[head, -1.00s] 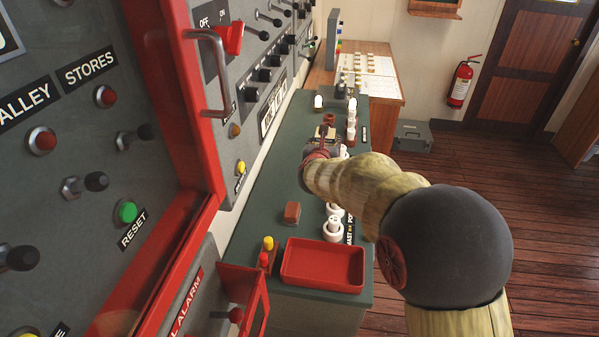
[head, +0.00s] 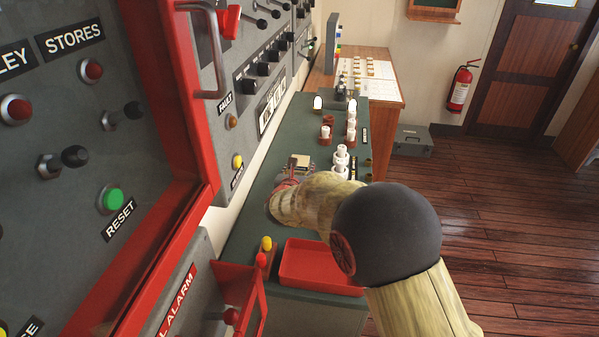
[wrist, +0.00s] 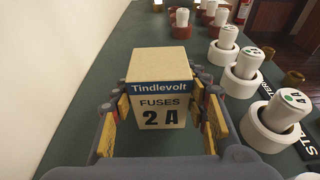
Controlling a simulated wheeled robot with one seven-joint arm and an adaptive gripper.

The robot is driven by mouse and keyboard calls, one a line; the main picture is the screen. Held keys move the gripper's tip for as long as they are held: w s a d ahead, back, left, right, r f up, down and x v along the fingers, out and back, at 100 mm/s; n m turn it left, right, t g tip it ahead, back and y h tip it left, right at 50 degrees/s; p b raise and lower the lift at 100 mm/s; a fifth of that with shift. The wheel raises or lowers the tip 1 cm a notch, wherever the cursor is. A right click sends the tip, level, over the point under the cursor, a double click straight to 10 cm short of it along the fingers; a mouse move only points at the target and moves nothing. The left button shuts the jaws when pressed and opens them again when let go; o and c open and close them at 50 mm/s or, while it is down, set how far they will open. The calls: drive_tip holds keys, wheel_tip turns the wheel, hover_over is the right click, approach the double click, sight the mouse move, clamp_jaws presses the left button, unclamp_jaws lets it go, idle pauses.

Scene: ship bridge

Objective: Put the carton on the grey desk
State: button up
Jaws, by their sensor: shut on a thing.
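The carton (wrist: 160,88) is a small tan box with a blue band reading "Tindlevolt" and "FUSES 2A". My gripper (wrist: 163,112) is shut on it, a finger pad on each side. In the head view the carton (head: 300,161) shows just beyond my gripper (head: 290,180), partly hidden by it. It is over the long desk (head: 250,215) with the dark grey-green top, left of the white fuses. I cannot tell whether its underside touches the top.
White fuses in round holders (head: 340,160) line the desk's right side. A red tray (head: 305,268) lies at the near end, partly behind my arm. Control panels (head: 110,150) wall the left side. A wooden console (head: 380,85) stands beyond.

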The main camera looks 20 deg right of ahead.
idle(0.3)
drive_tip(key=o, duration=1.4)
drive_tip(key=shift+r, duration=0.2)
drive_tip(key=p+v, duration=0.3)
drive_tip(key=v, duration=0.9)
